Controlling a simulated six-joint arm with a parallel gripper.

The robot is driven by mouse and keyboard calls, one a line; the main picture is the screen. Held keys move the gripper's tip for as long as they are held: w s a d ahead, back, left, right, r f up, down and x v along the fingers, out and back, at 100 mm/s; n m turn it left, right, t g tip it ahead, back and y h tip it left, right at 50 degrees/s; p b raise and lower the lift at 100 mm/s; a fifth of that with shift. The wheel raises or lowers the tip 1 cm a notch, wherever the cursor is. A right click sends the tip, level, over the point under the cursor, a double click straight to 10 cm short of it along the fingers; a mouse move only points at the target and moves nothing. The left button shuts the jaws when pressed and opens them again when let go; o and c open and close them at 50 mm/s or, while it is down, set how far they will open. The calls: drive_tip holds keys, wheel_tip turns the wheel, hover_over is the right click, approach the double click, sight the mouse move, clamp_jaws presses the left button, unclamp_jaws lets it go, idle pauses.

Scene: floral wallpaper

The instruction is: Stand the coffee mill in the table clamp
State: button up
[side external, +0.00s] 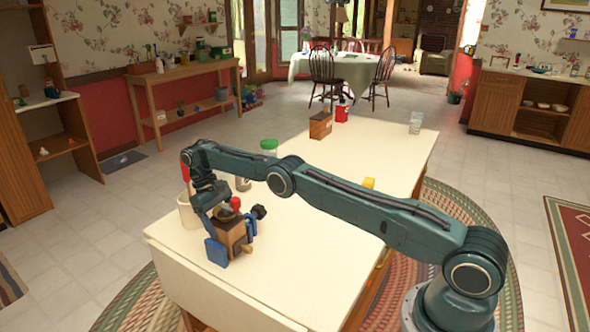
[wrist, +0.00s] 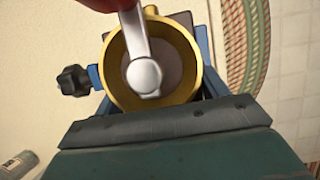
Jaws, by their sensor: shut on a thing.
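The coffee mill (side external: 233,238) is a wooden box with a brass bowl, a silver crank and a red knob. It looks upright near the table's near left end. The wrist view looks down on its brass bowl (wrist: 113,72) and crank. My gripper (side external: 230,246) is shut on the mill, with blue parts on both sides of it. A black star knob (side external: 259,211), apparently the table clamp's, is close beside the mill; it also shows in the wrist view (wrist: 74,80).
A cream table (side external: 310,235) carries everything. A pale canister (side external: 187,212) stands just left of the mill, and a green-lidded jar (side external: 268,147) behind it. A yellow item (side external: 369,183), a wooden box (side external: 320,125), a red container (side external: 341,112) and a clear object (side external: 416,122) stand farther back.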

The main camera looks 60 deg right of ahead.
sight(223, 206)
drive_tip(key=shift+s+f, duration=0.15)
drive_tip(key=shift+f, duration=0.55)
drive_tip(key=o, duration=1.2)
drive_tip(key=shift+r, duration=0.1)
drive_tip(key=shift+o, duration=0.7)
drive_tip(key=shift+r, duration=4.8)
drive_tip(key=shift+s+d+r, duration=0.15)
drive_tip(key=shift+s+d, duration=0.05)
drive_tip(key=shift+s, duration=0.3)
